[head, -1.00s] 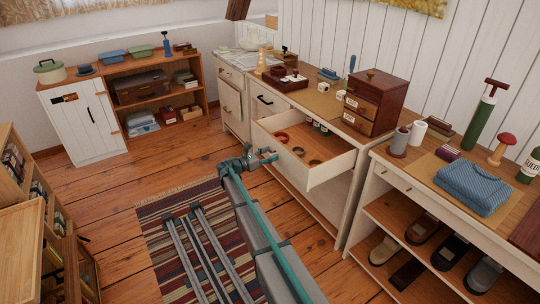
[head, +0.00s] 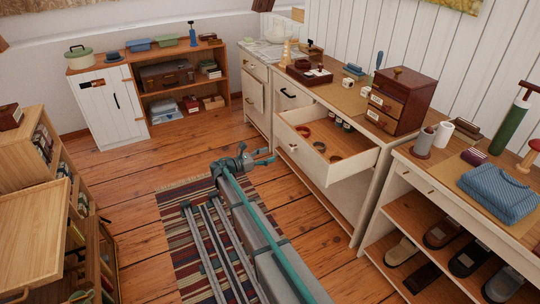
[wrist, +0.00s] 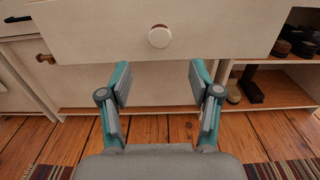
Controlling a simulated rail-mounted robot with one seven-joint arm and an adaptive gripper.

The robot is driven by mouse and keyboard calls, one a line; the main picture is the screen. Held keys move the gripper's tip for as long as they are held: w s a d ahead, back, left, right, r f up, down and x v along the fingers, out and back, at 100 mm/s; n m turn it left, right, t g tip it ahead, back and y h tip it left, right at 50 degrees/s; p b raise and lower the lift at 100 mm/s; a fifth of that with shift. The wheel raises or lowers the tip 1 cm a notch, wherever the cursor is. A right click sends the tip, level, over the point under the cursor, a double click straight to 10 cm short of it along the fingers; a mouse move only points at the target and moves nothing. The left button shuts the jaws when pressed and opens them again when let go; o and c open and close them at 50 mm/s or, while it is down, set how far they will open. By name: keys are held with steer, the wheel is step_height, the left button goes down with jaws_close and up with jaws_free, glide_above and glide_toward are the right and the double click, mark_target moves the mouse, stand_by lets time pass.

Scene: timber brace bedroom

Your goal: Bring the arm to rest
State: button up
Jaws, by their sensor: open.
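My gripper (wrist: 159,84) is open and empty in the wrist view, its two fingers spread apart. It faces the front of a pulled-out white drawer (wrist: 100,30) with a round white knob (wrist: 159,37), and the fingertips sit below the knob, apart from it. In the head view my arm reaches over the striped rug, and my gripper (head: 268,157) is just left of the open drawer (head: 310,165). The drawer holds a red ring (head: 303,131), a darker ring (head: 334,158) and small jars. The fingers are small in the head view.
A striped rug (head: 180,205) lies on the wooden floor under my arm. A wooden shelf unit (head: 30,165) stands at the left. A white cabinet (head: 108,115) stands at the back. Open shoe shelves (head: 405,215) stand at the right. Floor between rug and back cabinet is clear.

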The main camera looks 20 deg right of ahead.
stand_by(0.4)
steer(key=s+a+f+m+g+y+p, duration=0.3)
steer(key=s+f+m+y, duration=0.8)
steer(key=s+f, duration=1.45)
steer(key=s+a+m+g+y+p, duration=0.1)
steer(key=s+a+m+g+y, duration=0.1)
steer(key=s, duration=1.2)
steer(key=s+a+f+m+g+y+p, duration=0.1)
steer(key=s+a+m, duration=0.3)
steer(key=s, duration=1)
steer(key=s+a+f+m+g+y+p, duration=0.1)
steer(key=s+a+m+g+y, duration=0.1)
steer(key=s, duration=1.3)
steer(key=shift+a+m+g+y, duration=0.4)
steer(key=shift+a+g+y, duration=0.25)
steer(key=shift+g+y, duration=0.2)
